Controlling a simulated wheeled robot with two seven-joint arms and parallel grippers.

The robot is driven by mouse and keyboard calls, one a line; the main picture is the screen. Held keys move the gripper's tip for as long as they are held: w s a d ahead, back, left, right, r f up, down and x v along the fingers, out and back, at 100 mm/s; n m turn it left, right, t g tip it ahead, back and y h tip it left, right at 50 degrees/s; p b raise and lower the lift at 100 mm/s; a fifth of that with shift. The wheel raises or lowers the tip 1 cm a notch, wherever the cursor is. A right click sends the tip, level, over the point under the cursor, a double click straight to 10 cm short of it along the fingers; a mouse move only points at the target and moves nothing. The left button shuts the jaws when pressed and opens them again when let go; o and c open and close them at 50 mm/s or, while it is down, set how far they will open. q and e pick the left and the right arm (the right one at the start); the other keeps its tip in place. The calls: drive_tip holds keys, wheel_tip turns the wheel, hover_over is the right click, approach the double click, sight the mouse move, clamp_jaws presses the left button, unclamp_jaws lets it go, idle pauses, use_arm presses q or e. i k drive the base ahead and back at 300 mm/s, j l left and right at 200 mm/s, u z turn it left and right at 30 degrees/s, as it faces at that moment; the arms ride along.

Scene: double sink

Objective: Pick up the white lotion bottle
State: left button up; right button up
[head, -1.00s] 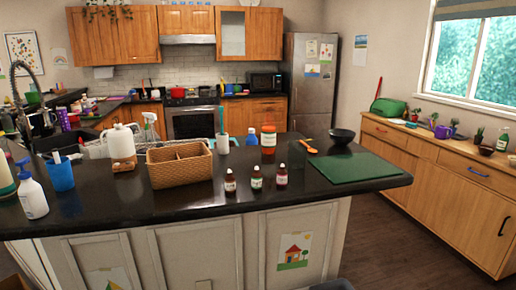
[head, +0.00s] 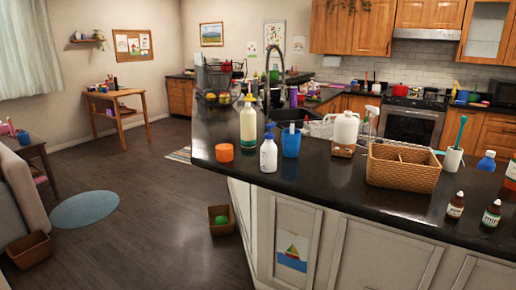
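A white pump bottle (head: 268,155) with a dark blue pump head stands upright on the black counter (head: 345,185), near its front edge. It matches the white lotion bottle best. A taller pale bottle (head: 248,122) with a green lower part stands just behind it to the left. A blue cup (head: 291,142) stands close on its right. Neither of my grippers shows in the head view.
An orange tub (head: 224,152) is left of the bottles near the counter's edge. A white jug (head: 346,128) and a divided wicker basket (head: 402,168) stand to the right. The sink and faucet (head: 268,70) lie behind. Open floor (head: 150,165) spreads at left.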

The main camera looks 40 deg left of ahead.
sight(269, 150)
drive_tip(key=u, duration=1.05)
drive_tip(key=i+j+z, duration=0.6)
drive_tip(key=j, duration=0.15)
